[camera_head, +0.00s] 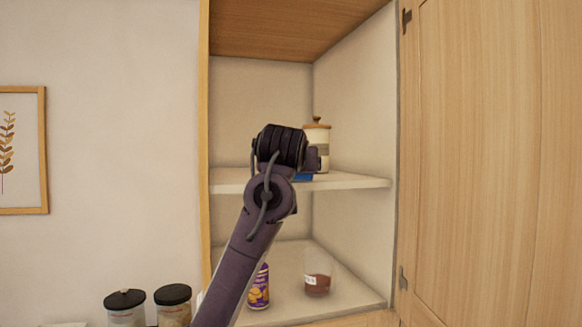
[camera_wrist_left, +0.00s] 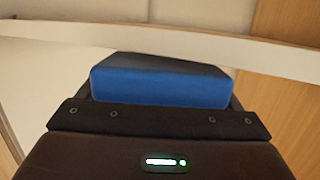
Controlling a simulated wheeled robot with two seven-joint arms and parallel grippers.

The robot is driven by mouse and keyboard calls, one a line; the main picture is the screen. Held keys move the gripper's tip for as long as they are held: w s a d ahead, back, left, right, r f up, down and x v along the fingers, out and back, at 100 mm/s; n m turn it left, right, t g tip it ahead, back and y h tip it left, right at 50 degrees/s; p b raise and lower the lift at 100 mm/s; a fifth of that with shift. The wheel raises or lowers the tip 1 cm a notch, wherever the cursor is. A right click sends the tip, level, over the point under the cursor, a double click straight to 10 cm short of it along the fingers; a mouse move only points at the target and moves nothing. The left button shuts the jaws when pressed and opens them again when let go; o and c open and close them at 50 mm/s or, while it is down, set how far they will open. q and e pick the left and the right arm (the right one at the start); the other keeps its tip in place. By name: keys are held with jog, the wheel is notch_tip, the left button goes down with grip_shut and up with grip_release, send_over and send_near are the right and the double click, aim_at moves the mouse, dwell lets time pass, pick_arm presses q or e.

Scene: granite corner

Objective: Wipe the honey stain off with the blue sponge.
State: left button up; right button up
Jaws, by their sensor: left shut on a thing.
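The blue sponge (camera_wrist_left: 160,87) is in my left gripper (camera_wrist_left: 160,100), which is shut on it, in the left wrist view. In the head view a small blue edge of the sponge (camera_head: 303,178) shows at the front of the cupboard's middle shelf (camera_head: 350,182), below my left wrist. My left arm hides most of the sponge and the gripper's fingers there. I cannot tell whether the sponge touches the shelf. No honey stain is visible in either view. My right gripper is not in view.
A lidded jar (camera_head: 318,145) stands on the middle shelf close behind my wrist. A purple can (camera_head: 259,287) and a glass with brown contents (camera_head: 317,284) stand on the lower shelf. The wooden door (camera_head: 490,160) is at the right. Two black-lidded jars (camera_head: 125,300) (camera_head: 173,297) stand lower left.

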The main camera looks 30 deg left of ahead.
pick_arm(q)
jog(key=shift+f, duration=0.35)
